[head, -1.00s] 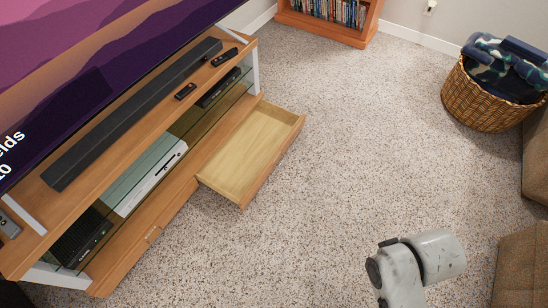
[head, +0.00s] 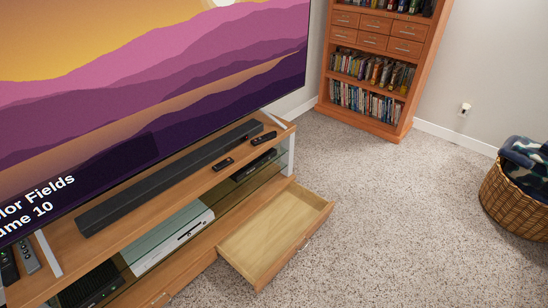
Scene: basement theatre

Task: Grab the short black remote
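A short black remote (head: 223,164) lies on the wooden top of the TV stand (head: 150,190), in front of the soundbar. A second black remote (head: 264,138), which looks slightly longer, lies farther back near the right end of the same top. At the left edge of the head view lie a grey remote (head: 27,256) and a dark remote (head: 8,266), partly cut off. My gripper is not in the head view, so its state does not show.
The soundbar (head: 170,180) runs along the stand below the large TV (head: 150,90). An empty drawer (head: 262,250) stands pulled out at the stand's front. A bookcase (head: 380,70) is at the back, a wicker basket (head: 510,203) at right. Carpet (head: 400,210) between is clear.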

